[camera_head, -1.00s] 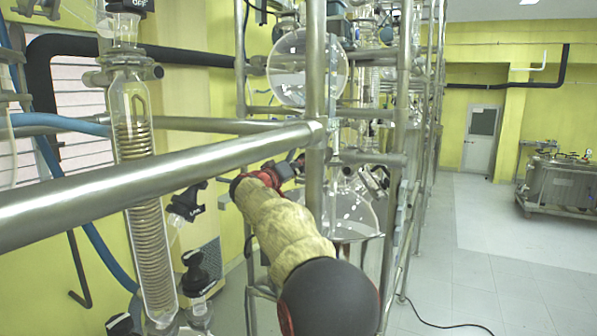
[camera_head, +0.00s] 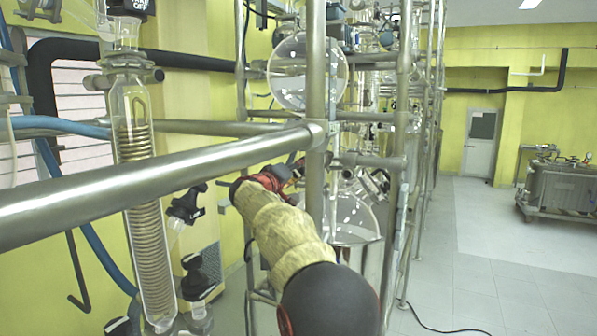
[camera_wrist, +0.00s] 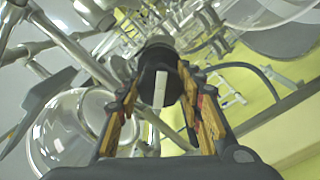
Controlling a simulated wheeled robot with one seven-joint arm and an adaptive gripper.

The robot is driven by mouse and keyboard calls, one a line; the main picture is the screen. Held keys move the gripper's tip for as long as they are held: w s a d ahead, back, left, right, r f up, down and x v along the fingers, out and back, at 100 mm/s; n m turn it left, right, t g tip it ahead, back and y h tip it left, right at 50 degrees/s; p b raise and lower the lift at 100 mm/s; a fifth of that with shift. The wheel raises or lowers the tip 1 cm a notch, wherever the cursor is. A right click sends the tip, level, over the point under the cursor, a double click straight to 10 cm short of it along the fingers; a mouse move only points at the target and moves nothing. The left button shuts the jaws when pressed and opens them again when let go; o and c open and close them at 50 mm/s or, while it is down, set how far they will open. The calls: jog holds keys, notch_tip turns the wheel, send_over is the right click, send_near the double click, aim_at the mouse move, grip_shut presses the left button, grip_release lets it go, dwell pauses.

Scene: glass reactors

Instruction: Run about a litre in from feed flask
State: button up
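In the wrist view my gripper (camera_wrist: 162,92) has its two orange-padded fingers apart, one on each side of a black knob (camera_wrist: 161,62) with a white stripe. The knob sits at the fingertips; I cannot tell whether the pads touch it. In the head view my arm reaches into the steel frame and the fingers are hard to make out. A round glass flask (camera_head: 291,84) hangs high in the frame, partly behind an upright. A larger clear glass vessel (camera_head: 352,216) stands below it, partly hidden by my arm. No label shows which one is the feed flask.
A glass coil condenser (camera_head: 148,230) with black-capped valves stands at left. Steel uprights (camera_head: 314,60) are close to my arm. Open floor (camera_head: 500,230) lies at right, with a metal tank (camera_head: 562,188) beyond.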

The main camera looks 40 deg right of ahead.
jog(key=o, duration=0.5)
jog(key=shift+c, duration=0.2)
jog(key=v, duration=1.2)
